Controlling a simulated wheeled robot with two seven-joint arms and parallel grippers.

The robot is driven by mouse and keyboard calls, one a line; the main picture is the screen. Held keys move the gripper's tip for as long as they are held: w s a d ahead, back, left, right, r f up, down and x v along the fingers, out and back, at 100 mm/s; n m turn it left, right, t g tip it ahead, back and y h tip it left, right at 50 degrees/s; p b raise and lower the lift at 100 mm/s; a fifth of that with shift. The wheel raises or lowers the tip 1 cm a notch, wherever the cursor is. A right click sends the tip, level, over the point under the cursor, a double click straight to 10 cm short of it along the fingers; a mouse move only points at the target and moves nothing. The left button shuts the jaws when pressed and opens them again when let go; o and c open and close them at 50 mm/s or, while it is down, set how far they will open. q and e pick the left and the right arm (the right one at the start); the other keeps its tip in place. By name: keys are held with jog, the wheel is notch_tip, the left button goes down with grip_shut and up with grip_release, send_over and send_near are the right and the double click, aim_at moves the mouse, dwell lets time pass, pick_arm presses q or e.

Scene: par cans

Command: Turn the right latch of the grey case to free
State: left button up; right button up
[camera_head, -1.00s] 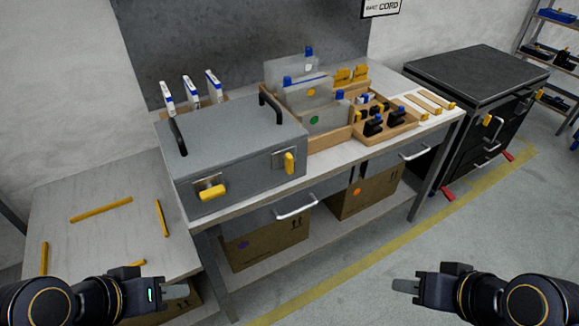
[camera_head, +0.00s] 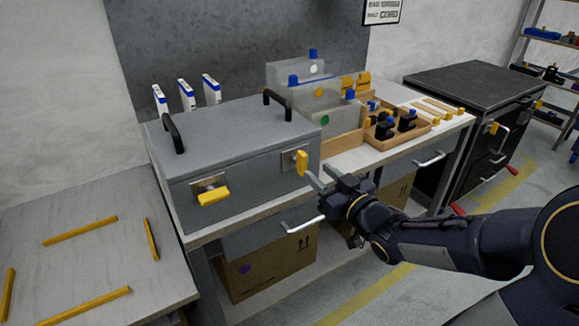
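The grey case (camera_head: 235,150) sits on the workbench with two black handles on its lid. Its front has two latches with yellow levers on metal plates. The right latch (camera_head: 302,163) has its lever nearly upright. The left latch (camera_head: 213,197) has its lever lying about level. My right gripper (camera_head: 319,173) reaches in from the right, its fingers apart with nothing between them. Its fingertips are just right of and slightly below the right latch's lever. They look close to it but not around it; whether they touch, I cannot tell. My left gripper is out of view.
Clear bins (camera_head: 310,95) and a wooden tray (camera_head: 408,134) with small bottles stand right of the case. A drawer handle (camera_head: 302,224) juts out below the bench top. A lower table (camera_head: 85,250) with yellow strips is at left. A dark cabinet (camera_head: 470,80) stands at right.

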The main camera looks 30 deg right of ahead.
aim_at(305, 161)
jog(key=w, duration=0.6)
jog(key=shift+w+a, duration=0.2)
jog(key=shift+a, duration=0.05)
grip_shut()
